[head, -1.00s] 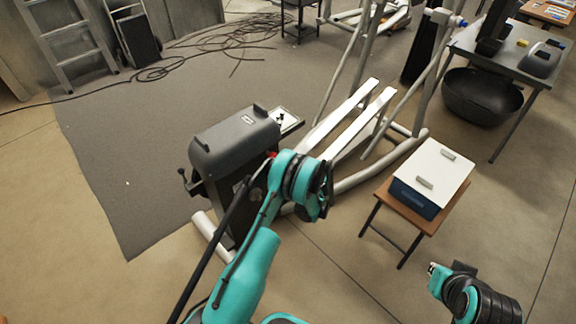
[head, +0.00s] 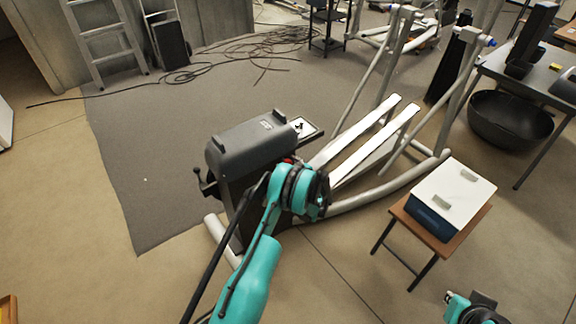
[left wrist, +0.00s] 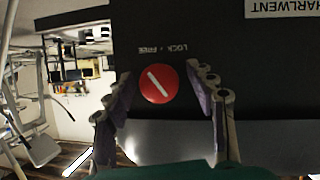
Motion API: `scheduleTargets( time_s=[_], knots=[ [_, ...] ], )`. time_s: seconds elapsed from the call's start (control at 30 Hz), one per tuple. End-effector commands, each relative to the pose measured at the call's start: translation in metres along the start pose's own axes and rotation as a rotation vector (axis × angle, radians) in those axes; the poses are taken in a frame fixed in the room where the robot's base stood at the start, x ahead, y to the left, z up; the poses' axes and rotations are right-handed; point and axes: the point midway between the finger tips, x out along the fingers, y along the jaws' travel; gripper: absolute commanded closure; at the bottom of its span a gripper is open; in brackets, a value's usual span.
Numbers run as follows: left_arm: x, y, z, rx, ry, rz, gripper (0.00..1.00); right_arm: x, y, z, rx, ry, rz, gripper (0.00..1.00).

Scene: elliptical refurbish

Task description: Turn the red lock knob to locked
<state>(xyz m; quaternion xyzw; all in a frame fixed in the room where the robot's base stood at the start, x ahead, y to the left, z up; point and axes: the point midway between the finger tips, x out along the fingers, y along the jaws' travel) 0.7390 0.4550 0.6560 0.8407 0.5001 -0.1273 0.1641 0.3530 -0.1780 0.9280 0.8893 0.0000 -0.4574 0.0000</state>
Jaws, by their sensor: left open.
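The red lock knob (left wrist: 158,84) shows in the left wrist view on a black panel. Its white line slants from upper left to lower right. The words LOCK and FREE appear upside down above it. My left gripper (left wrist: 163,80) is open, one finger on each side of the knob, with visible gaps at both sides. In the head view my left arm reaches to the dark housing (head: 250,143) of the elliptical machine. A small red spot (head: 288,161) shows there, but the wrist hides most of that side and the fingertips.
White pedal rails (head: 365,135) extend right of the housing. A small stool (head: 462,233) with a blue, white-lidded box (head: 433,222) stands to the right. Cables (head: 225,65) lie on the grey mat (head: 155,150). Part of my right arm shows at the lower right.

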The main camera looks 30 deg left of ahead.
Motion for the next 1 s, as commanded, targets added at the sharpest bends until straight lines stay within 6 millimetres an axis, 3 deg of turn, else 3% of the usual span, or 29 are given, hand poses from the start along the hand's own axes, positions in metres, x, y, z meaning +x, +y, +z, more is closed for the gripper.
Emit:
scheduleTargets(
  time_s=[0.1, 0.3, 0.67, 1.0],
  knots=[
    [-0.0004, 0.0001, -0.0002, 0.0, 0.0, 0.0, 0.44, -0.0003, 0.0, -0.0003, 0.0, 0.0, 0.0, 1.0],
    [-0.0005, 0.0002, -0.0001, 0.0, 0.0, 0.0, 0.94, -0.0003, 0.0, -0.0003, 0.0, 0.0, 0.0, 1.0],
    [-0.0005, -0.0001, 0.0, -0.032, 0.003, 0.014, 0.94, -0.0002, 0.0, -0.0002, 0.0, 0.0, 0.0, 1.0],
    [-0.0004, -0.0007, 0.0007, -0.23, 0.018, 0.099, 0.94, -0.0002, 0.0, -0.0002, 0.0, 0.0, 0.0, 1.0]
  ],
)
